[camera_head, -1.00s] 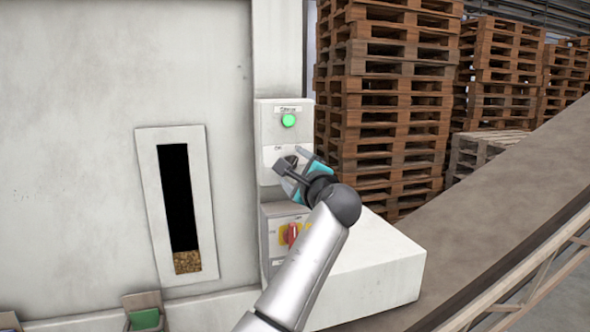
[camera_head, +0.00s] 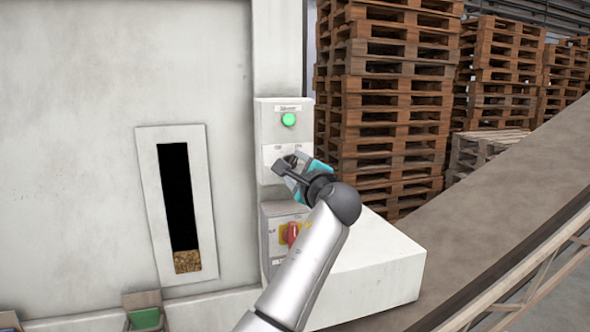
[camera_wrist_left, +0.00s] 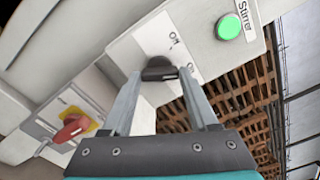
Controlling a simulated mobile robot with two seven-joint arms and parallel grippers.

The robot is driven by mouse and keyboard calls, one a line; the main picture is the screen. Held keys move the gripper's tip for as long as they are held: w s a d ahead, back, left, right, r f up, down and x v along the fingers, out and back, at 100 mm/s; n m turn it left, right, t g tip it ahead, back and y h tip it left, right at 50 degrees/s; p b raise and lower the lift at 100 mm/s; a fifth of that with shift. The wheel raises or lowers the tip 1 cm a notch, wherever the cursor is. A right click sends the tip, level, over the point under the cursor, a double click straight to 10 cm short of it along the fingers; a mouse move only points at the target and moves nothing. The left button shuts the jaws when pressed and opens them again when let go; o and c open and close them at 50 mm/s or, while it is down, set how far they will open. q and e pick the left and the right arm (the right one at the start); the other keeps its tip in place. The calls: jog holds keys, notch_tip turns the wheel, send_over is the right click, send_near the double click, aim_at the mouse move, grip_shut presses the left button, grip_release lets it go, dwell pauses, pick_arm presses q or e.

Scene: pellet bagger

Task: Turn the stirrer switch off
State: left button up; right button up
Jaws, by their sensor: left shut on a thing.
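The stirrer switch is a black knob (camera_wrist_left: 159,69) on a pale grey control box (camera_head: 263,128), below a green lamp (camera_head: 289,120) under the "Stirrer" label. The lamp looks lit. "Off" and "On" marks show on the white plate above the knob. My left gripper (camera_head: 291,168) is at the box, and in the left wrist view its two fingers (camera_wrist_left: 160,78) are shut on the knob, one on each side. In the head view the gripper hides most of the knob, and I cannot tell which mark it points to. My right gripper is out of view.
A second box below carries a red and yellow switch (camera_head: 291,234), close under my left gripper. A white machine wall with a dark sight slot (camera_head: 174,195) stands left. A pale ledge (camera_head: 375,275), a sloping conveyor (camera_head: 480,225) and stacked pallets (camera_head: 385,100) are right.

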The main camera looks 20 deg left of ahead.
pick_arm(q)
jog(key=n+b, duration=0.3)
jog(key=n, duration=0.3)
jog(key=shift+f, duration=0.15)
jog(key=n+b, duration=0.2)
jog(key=n, duration=0.3)
jog(key=shift+n, duration=0.3)
jog(key=shift+b, duration=0.3)
jog(key=o, duration=1.4)
